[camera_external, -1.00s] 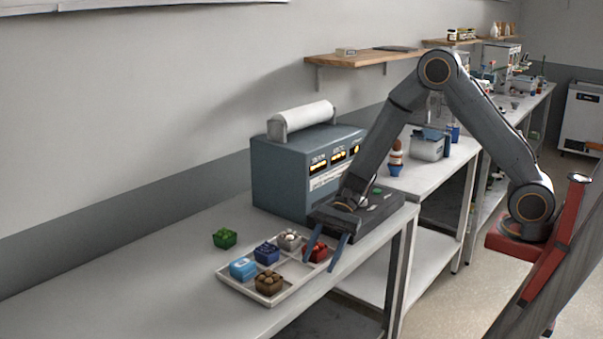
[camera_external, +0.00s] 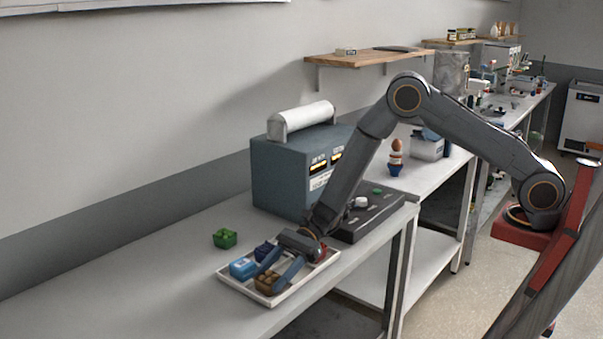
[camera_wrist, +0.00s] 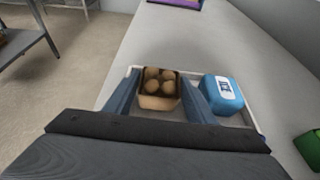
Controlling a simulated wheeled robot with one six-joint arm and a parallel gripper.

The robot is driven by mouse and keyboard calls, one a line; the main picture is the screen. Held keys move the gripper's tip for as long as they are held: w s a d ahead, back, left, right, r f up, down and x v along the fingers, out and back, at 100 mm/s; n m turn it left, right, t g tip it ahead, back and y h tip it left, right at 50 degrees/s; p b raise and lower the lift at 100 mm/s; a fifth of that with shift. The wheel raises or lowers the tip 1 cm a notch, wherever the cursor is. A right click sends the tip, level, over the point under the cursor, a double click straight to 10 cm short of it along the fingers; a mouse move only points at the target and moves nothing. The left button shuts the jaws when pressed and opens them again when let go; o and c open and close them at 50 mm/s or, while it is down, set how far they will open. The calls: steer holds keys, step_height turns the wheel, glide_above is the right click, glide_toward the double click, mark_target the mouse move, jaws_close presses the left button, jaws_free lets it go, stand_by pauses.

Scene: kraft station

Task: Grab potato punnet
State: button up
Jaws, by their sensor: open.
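The potato punnet (camera_external: 267,283) is a brown container of round tan potatoes at the near corner of a white tray (camera_external: 288,294). It also shows in the wrist view (camera_wrist: 158,98), upright, between my two fingers. My gripper (camera_external: 271,279) reaches down over the tray with its blue-grey fingers open. In the wrist view my gripper (camera_wrist: 160,92) has one finger on each side of the punnet. I cannot tell whether either finger touches it.
A light-blue pack (camera_external: 242,268) sits close beside the right finger in the wrist view. A dark-blue punnet (camera_external: 264,252) and a partly hidden red punnet (camera_external: 322,252) share the tray. A green punnet (camera_external: 225,238) stands outside it. The bench at the left is clear.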

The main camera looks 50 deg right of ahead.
steer(key=shift+a+f, duration=0.3)
steer(key=shift+a, duration=0.3)
steer(key=c, duration=0.8)
steer(key=shift+o, duration=0.2)
steer(key=shift+r, duration=0.1)
